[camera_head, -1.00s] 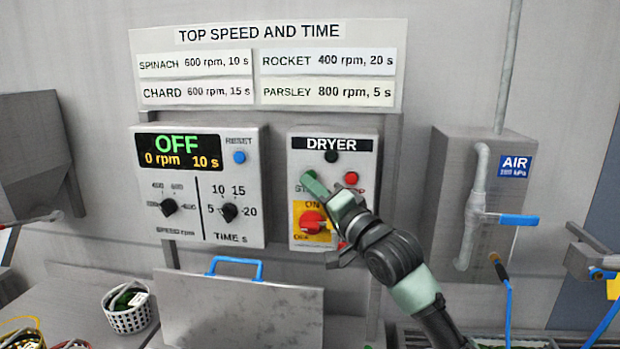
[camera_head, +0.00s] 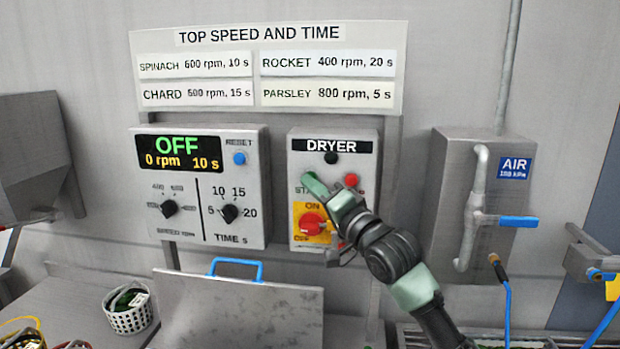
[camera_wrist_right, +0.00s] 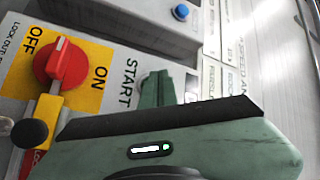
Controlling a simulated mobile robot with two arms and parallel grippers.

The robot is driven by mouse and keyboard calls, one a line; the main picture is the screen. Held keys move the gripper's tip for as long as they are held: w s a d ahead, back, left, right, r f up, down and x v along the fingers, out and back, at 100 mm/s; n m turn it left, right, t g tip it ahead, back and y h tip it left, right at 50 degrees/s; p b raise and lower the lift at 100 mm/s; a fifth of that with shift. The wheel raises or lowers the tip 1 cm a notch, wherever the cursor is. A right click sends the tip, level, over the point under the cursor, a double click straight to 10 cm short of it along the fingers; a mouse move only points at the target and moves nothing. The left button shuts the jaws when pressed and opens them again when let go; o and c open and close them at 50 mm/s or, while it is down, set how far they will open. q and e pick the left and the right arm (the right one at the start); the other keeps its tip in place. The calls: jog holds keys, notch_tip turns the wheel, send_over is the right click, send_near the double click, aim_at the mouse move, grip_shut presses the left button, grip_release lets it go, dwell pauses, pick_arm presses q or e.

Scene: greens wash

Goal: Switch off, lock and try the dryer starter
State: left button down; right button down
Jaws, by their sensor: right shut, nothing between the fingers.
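The dryer starter (camera_head: 365,192) is a grey wall box with a black DRYER label. Its red rotary handle (camera_head: 312,224) sits on a yellow ON/OFF plate and also shows in the right wrist view (camera_wrist_right: 62,68). There its white mark lies nearer OFF than ON. A red button (camera_head: 351,180) is on the starter's right. My right gripper (camera_head: 314,184) is shut and empty. Its fingertips are over the START button beside the START lettering, hiding that button; contact cannot be told. My left gripper is out of view.
A speed and time panel (camera_head: 254,205) reading OFF, 0 rpm, 10 s is left of the starter. An air box (camera_head: 450,200) with a blue-handled valve stands right. Below are a metal lid (camera_head: 240,310) with a blue handle and a white basket (camera_head: 130,319).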

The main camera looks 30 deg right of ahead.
jog(key=shift+w+d, duration=0.3)
jog(key=shift+w, duration=0.05)
dwell(0.8)
jog(key=shift+a+r, duration=0.1)
jog(key=shift+s+a+p, duration=0.4)
jog(key=shift+s+p, duration=0.05)
jog(key=shift+s, duration=0.25)
jog(key=s+a, duration=0.1)
jog(key=s, duration=0.1)
jog(key=s+a+p, duration=0.1)
jog(key=s+a, duration=0.1)
dwell(0.6)
dwell(0.6)
